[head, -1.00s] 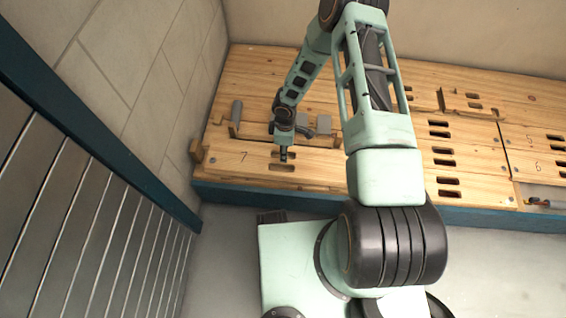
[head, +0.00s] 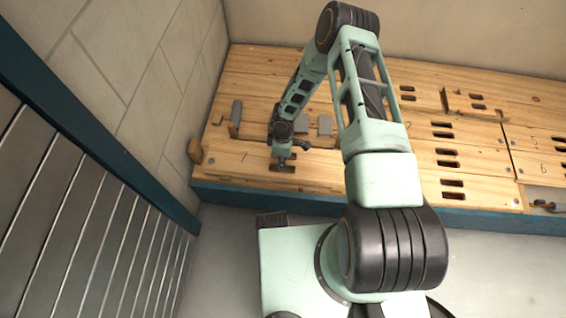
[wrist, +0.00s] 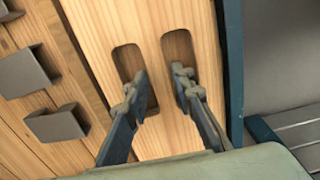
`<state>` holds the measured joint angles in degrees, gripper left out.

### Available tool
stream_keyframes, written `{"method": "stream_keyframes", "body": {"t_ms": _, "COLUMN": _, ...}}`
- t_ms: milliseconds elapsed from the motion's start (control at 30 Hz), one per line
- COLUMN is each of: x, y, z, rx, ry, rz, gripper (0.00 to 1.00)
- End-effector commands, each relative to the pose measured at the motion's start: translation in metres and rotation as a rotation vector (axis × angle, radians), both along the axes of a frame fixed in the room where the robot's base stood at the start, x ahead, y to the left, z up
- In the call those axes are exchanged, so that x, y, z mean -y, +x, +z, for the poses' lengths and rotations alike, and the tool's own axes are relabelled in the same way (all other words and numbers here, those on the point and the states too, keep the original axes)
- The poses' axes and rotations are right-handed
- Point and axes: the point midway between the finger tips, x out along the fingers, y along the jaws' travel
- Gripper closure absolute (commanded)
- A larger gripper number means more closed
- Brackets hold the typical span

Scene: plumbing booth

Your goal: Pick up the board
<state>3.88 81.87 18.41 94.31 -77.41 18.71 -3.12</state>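The board (head: 225,160) is a pale wooden plank marked 7 at the front left of the wooden deck. Two dark hand slots sit side by side in it. In the wrist view the board (wrist: 125,22) runs lengthwise, with both slots near my fingers. My gripper (head: 282,165) is over these slots. In the wrist view my gripper (wrist: 161,80) has its fingers apart, one at each slot, with the wooden bar between them. The fingertips seem to reach into the slots, but their depth is hard to tell. The board lies flat in the deck.
Grey blocks (wrist: 57,124) stand on the deck behind the board. A wooden block (head: 196,150) sits at its left end, near the tiled wall. More slotted boards (head: 470,160) lie to the right. A ribbed metal panel (head: 90,220) stands at the left.

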Motion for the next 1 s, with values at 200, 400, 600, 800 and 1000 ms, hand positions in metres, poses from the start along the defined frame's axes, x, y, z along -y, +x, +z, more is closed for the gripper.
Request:
{"method": "stream_keyframes", "body": {"t_ms": 200, "x": 0.000, "y": 0.000, "z": 0.000, "rx": 0.000, "ry": 0.000, "rz": 0.000, "gripper": 1.00}}
{"method": "stream_keyframes", "body": {"t_ms": 400, "x": 0.000, "y": 0.000, "z": 0.000, "rx": 0.000, "ry": 0.000, "rz": 0.000, "gripper": 1.00}}
{"method": "stream_keyframes", "body": {"t_ms": 600, "x": 0.000, "y": 0.001, "z": 0.001, "rx": 0.001, "ry": 0.001, "rz": 0.000, "gripper": 1.00}}
{"method": "stream_keyframes", "body": {"t_ms": 800, "x": -0.001, "y": 0.001, "z": 0.007, "rx": 0.001, "ry": 0.001, "rz": 0.000, "gripper": 1.00}}
{"method": "stream_keyframes", "body": {"t_ms": 1000, "x": -0.001, "y": 0.002, "z": 0.041, "rx": 0.004, "ry": 0.001, "rz": 0.001, "gripper": 1.00}}
